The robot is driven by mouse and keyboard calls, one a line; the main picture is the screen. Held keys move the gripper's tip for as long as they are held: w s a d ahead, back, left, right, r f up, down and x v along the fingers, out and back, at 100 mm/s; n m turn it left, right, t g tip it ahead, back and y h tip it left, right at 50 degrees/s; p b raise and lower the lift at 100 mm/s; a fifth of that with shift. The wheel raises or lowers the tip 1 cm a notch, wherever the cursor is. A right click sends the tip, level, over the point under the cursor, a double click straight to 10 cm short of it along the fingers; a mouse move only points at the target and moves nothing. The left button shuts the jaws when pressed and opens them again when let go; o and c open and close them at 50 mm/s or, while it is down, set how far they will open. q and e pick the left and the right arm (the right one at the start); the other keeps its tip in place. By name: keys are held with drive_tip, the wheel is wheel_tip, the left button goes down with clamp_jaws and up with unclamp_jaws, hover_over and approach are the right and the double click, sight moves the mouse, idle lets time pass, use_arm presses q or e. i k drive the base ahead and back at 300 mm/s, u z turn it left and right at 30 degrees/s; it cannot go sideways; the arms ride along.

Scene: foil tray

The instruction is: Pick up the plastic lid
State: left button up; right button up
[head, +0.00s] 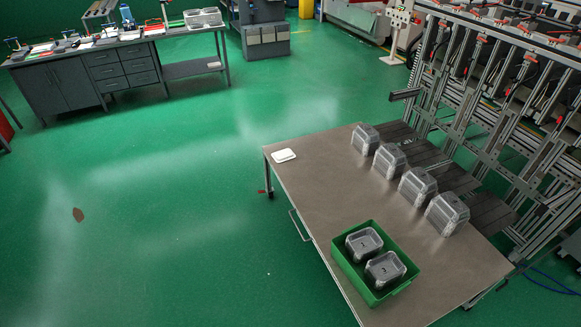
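A small flat white piece (284,155) lies near the far left corner of the grey-brown table; I cannot tell if it is the plastic lid. Several clear, box-like plastic pieces stand in a row along the table's right side, the nearest one (447,214) close to the right edge and the farthest one (365,140) near the back. I cannot tell whether these are lids or lidded trays. A green crate (344,264) near the front edge holds two greyish trays, one (364,243) behind the other (385,269). Neither of my grippers is in view.
The table (325,190) is bare between the white piece, the clear row and the crate. A metal rack frame (490,90) stands close along the table's right side. Green floor (150,200) is open to the left. A workbench (120,70) with drawers stands at the back left.

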sight(281, 155)
drive_tip(key=u, duration=0.8)
drive_tip(key=i, duration=0.4)
drive_tip(key=u, duration=0.65)
drive_tip(key=i, duration=1.95)
drive_tip(key=z, duration=0.5)
drive_tip(key=i, duration=1.4)
drive_tip(key=z, duration=1.05)
